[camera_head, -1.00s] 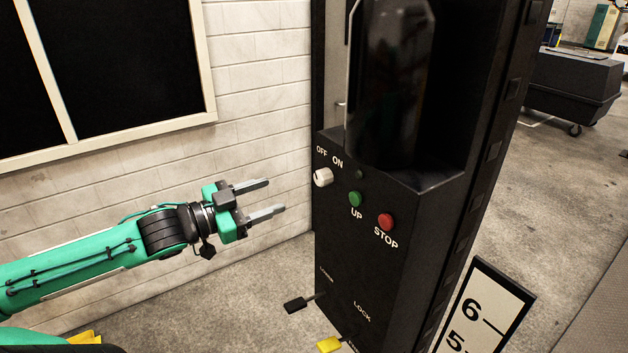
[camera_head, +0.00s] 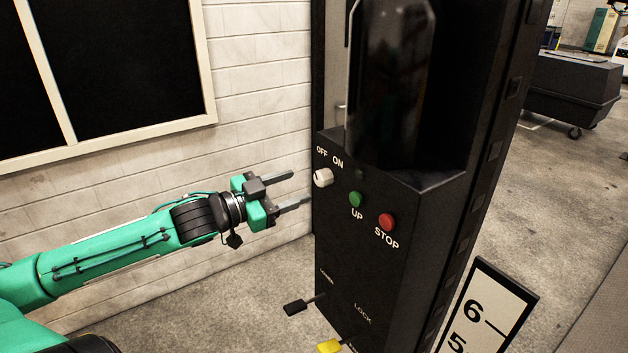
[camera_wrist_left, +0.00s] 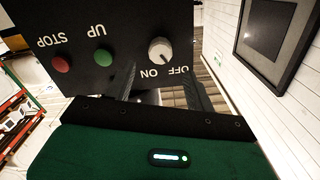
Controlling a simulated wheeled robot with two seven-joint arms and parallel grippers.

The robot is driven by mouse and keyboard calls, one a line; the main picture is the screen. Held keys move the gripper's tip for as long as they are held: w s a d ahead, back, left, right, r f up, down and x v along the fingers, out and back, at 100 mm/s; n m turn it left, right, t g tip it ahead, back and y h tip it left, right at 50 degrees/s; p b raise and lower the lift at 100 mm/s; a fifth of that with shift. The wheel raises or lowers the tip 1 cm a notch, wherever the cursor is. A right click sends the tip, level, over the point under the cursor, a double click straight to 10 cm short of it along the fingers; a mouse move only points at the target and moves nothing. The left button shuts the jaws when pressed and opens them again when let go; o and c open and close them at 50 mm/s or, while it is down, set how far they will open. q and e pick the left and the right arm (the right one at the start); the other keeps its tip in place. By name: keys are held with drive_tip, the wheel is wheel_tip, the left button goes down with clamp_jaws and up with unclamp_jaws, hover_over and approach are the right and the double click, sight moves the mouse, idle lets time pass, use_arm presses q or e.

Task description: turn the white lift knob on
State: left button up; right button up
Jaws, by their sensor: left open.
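The white lift knob (camera_head: 323,177) sits on the black control panel (camera_head: 340,235), under the OFF and ON labels. Its marker line appears to point toward OFF. The knob (camera_wrist_left: 160,51) also shows upside down in the left wrist view, beyond the fingertips. My left gripper (camera_head: 302,188) is open and empty, just left of the knob and apart from it. Its two fingers point at the panel. My right gripper is not in view.
A green UP button (camera_head: 356,200) and a red STOP button (camera_head: 387,222) are right of the knob. A black lever (camera_head: 295,306) and a yellow lever (camera_head: 329,346) stick out below. A white brick wall (camera_head: 262,90) stands behind my left arm.

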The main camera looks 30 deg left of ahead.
sight(318, 179)
use_arm(q)
drive_tip(key=shift+p+x, duration=0.3)
drive_tip(key=shift+x, duration=1.25)
drive_tip(key=shift+p+x, duration=0.45)
drive_tip(key=shift+x, duration=0.55)
drive_tip(key=shift+w+d, duration=0.15)
drive_tip(key=shift+w, duration=0.35)
drive_tip(key=c, duration=1)
